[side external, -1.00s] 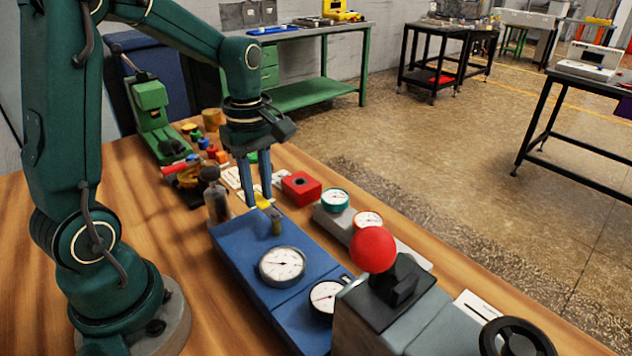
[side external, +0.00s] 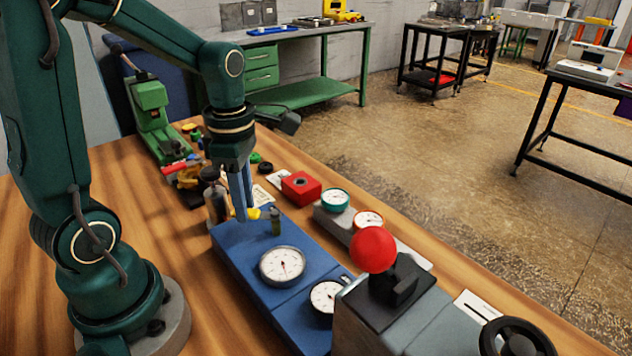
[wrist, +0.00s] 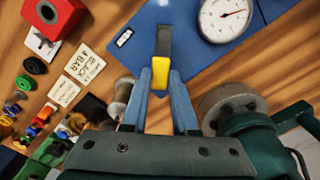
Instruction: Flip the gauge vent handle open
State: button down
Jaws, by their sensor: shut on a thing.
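The gauge vent handle is a small lever with a yellow grip (wrist: 160,73) and a dark shank (wrist: 163,40), at the end of the blue gauge panel (side external: 238,262). In the wrist view the yellow grip sits between the fingertips of my gripper (wrist: 160,82), which is shut on it. In the side view my gripper (side external: 244,212) points down at the panel's far end, and the fingers partly hide the yellow grip. A white round dial (side external: 282,265) on the panel also shows in the wrist view (wrist: 226,17).
A red block (side external: 301,188) with a round hole and two small gauges stand right of the panel. A red ball knob (side external: 373,249) rises in the foreground. A grey cylinder (side external: 216,203) stands close left of my gripper. Small coloured parts and cards lie beyond.

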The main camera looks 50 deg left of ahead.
jog(key=n, duration=0.1)
jog(key=d+n, duration=0.1)
jog(key=n, duration=0.1)
jog(key=s+n, duration=0.1)
jog(key=shift+d, duration=0.3)
jog(key=shift+s+d+n, duration=0.1)
jog(key=shift+d+n, duration=0.2)
jog(key=shift+n, duration=0.55)
jog(key=shift+s+d+n, duration=0.1)
jog(key=shift+d+n, duration=0.25)
jog(key=shift+n, duration=0.55)
jog(key=shift+s+d+n, duration=0.1)
jog(key=shift+d+n, duration=0.2)
jog(key=shift+n, duration=0.55)
jog(key=c, duration=0.7)
grip_release()
jog(key=shift+r, duration=0.1)
notch_tip(320, 180, up, 5)
